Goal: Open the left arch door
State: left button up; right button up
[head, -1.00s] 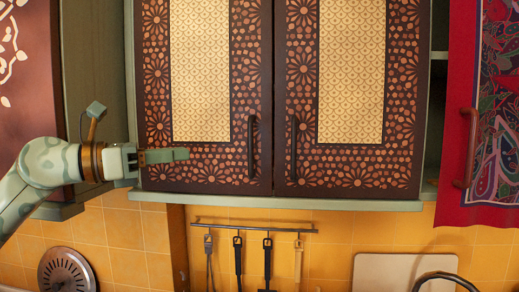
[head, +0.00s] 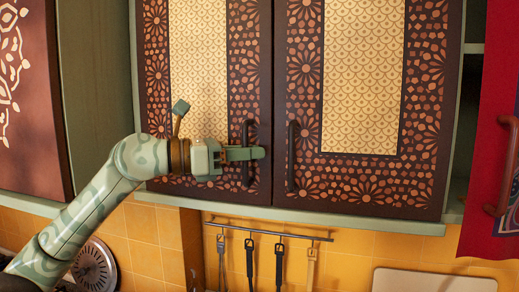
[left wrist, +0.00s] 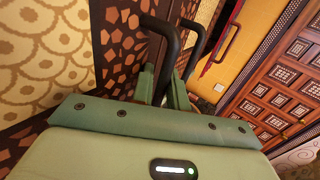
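The left door (head: 160,100) of the wall cabinet is closed. It is dark brown with flower patterns and a pale gold panel. Its dark vertical bar handle (head: 247,170) is near its right edge. My left gripper (head: 258,153) lies across this handle at mid-height. In the left wrist view the handle (left wrist: 165,40) runs down between the two green fingers (left wrist: 163,90), which stand close on either side of it. The fingers look shut on it, though their contact is partly hidden. My right gripper is not in view.
The right door (head: 360,170) is also closed; its handle (head: 292,155) is close beside the left one. Below are a rail (head: 270,232) with hanging utensils and yellow tiles. A red cloth-covered door (head: 492,200) with a handle stands at right. A brown panel (head: 30,100) is at left.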

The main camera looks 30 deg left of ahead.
pick_arm(q)
jog(key=shift+s, duration=0.1)
jog(key=shift+a, duration=0.1)
grip_shut()
jog(key=shift+s, duration=0.1)
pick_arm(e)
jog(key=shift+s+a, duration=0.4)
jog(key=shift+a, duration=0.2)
